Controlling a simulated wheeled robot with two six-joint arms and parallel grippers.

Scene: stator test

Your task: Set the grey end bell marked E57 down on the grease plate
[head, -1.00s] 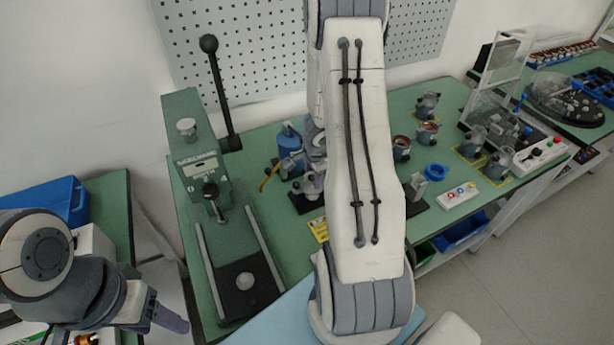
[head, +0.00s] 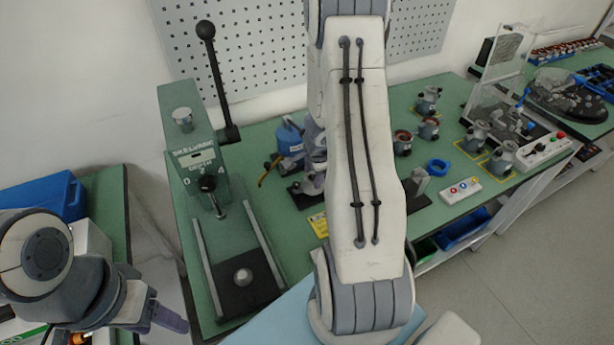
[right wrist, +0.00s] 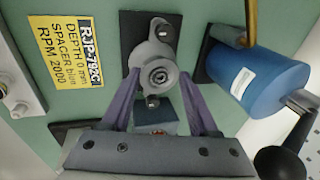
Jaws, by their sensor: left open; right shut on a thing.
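A grey end bell (right wrist: 152,58) with a round hub and bolt ears is between the purple fingers of my right gripper (right wrist: 159,82), which is shut on it. No E57 mark is readable. A dark plate (right wrist: 130,22), likely the grease plate, lies directly beneath it; I cannot tell whether the bell touches it. In the head view the dark plate (head: 297,196) shows left of my right arm, which hides much of that spot. My left gripper (head: 168,318) is open and empty at lower left, away from the bench.
A blue bottle-like tool (right wrist: 268,80) stands close beside the plate. A green press (head: 200,160) with a tall lever stands left.

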